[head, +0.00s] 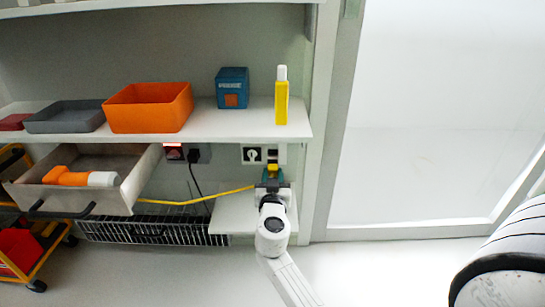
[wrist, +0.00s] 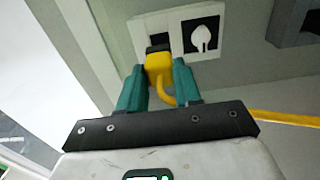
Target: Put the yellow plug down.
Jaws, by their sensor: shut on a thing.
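The yellow plug (wrist: 160,72) is between the two teal fingers of my gripper (wrist: 159,82) in the wrist view. My gripper is shut on it. The plug's dark front end is close to the white socket plate (wrist: 208,48); I cannot tell if it touches the socket. In the head view the plug (head: 272,169) is a small yellow spot just below the socket plate (head: 254,155), above my gripper (head: 272,175). A yellow cable (head: 205,197) runs left from there toward the drawer.
A shelf (head: 225,125) above holds an orange bin (head: 150,107), a grey tray (head: 65,117), a blue box (head: 232,88) and a yellow bottle (head: 281,100). An open drawer (head: 125,190) holds an orange tool (head: 78,177). A small white ledge (head: 232,214) is below the sockets.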

